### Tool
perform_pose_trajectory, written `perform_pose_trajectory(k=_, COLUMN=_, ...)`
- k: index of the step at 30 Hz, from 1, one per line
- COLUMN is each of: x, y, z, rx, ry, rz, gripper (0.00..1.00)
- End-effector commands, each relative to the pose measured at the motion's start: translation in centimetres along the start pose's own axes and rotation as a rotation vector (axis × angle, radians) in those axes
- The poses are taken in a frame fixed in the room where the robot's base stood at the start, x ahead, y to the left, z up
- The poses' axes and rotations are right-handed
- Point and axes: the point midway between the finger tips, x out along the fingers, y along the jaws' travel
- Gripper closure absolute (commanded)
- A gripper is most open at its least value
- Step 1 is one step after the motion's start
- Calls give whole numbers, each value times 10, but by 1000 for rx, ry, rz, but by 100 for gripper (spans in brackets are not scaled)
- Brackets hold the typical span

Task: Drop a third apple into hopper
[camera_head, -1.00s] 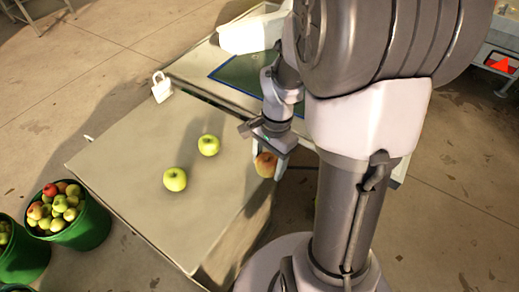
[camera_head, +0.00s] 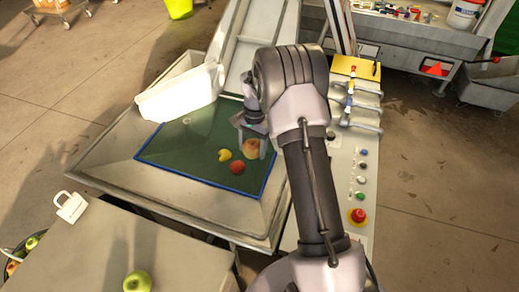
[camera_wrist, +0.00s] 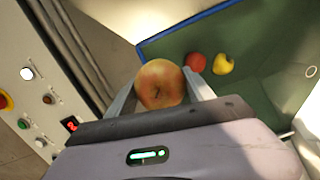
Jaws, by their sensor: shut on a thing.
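My gripper (camera_head: 250,142) is shut on a yellow-red apple (camera_head: 252,149) and holds it over the hopper (camera_head: 202,228). In the wrist view the apple (camera_wrist: 160,84) sits between the two fingers. The hopper is a wide, pale metal tray with a green, blue-edged panel (camera_head: 180,160) in it. A red apple (camera_head: 236,168) and a yellow apple (camera_head: 224,155) lie on that panel, below the held apple; they also show in the wrist view as red (camera_wrist: 196,62) and yellow (camera_wrist: 223,64). How high the held apple is above the panel is hard to tell.
A green apple (camera_head: 137,282) lies on the table (camera_head: 180,262) in front. A white mug-like object (camera_head: 71,206) stands at the table's corner. A white box-shaped chute (camera_head: 180,92) borders the hopper. A control panel with buttons and a red stop knob (camera_head: 357,216) is at the right.

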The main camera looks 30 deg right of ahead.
Motion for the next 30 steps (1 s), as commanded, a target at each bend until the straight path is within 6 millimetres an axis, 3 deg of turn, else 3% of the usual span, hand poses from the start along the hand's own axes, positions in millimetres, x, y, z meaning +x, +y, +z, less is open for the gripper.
perform_pose_trajectory(k=7, x=16, y=-3, z=-3, rx=-7, ry=0, rz=1, gripper=86)
perform_pose_trajectory(k=16, x=60, y=-3, z=-8, rx=-6, ry=-1, rz=1, gripper=86)
perform_pose_trajectory(k=24, x=61, y=-3, z=-8, rx=-6, ry=0, rz=0, gripper=86)
perform_pose_trajectory(k=25, x=61, y=-3, z=-8, rx=-6, ry=0, rz=0, gripper=35)
perform_pose_trajectory(k=28, x=61, y=-3, z=-8, rx=-6, ry=0, rz=0, gripper=16)
perform_pose_trajectory(k=30, x=61, y=-3, z=-8, rx=-6, ry=0, rz=0, gripper=14)
